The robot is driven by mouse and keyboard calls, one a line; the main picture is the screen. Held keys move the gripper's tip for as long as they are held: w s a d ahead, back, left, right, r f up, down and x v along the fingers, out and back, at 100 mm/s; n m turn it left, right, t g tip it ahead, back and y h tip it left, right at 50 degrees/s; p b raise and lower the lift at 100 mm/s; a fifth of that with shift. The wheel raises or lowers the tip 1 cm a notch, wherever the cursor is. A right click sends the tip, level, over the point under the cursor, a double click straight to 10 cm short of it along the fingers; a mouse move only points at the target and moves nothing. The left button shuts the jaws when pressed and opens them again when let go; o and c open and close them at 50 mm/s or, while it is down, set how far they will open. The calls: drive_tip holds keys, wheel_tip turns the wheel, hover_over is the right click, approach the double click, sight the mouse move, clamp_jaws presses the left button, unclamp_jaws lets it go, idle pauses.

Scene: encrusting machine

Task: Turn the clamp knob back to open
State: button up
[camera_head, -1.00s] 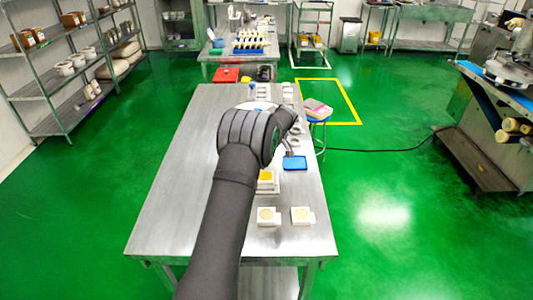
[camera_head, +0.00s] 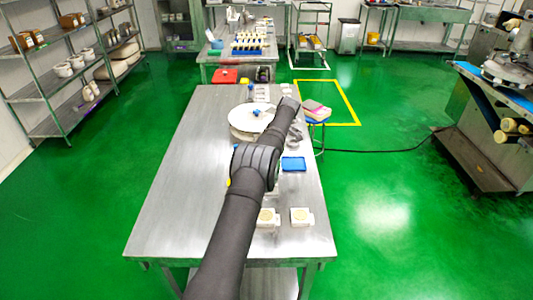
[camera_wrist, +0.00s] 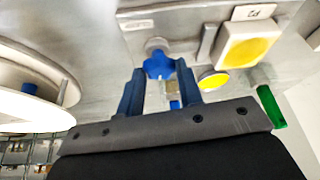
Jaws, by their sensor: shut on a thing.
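The blue lobed clamp knob (camera_wrist: 158,66) sits on a grey round mount on a metal surface in the upper middle of the wrist view. My gripper (camera_wrist: 159,68) has its two blue fingers on either side of the knob, shut on it. The knob's mark or angle cannot be read clearly. In the head view my arm reaches to the far right part of the steel table (camera_head: 178,185), and the fingers and knob are hidden there.
A white round disc (camera_head: 240,118) with a blue piece on top stands left of my arm. Beside the knob are a yellow-faced white block (camera_wrist: 246,45), a round yellow piece (camera_wrist: 212,81) and a green piece (camera_wrist: 270,108). A blue tray (camera_head: 294,164) lies nearer on the table.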

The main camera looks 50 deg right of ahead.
drive_tip(key=shift+n, duration=0.6)
drive_tip(key=shift+w+n+g, duration=0.1)
drive_tip(key=shift+n+g, duration=0.2)
drive_tip(key=o, duration=1)
drive_tip(key=shift+m, duration=0.4)
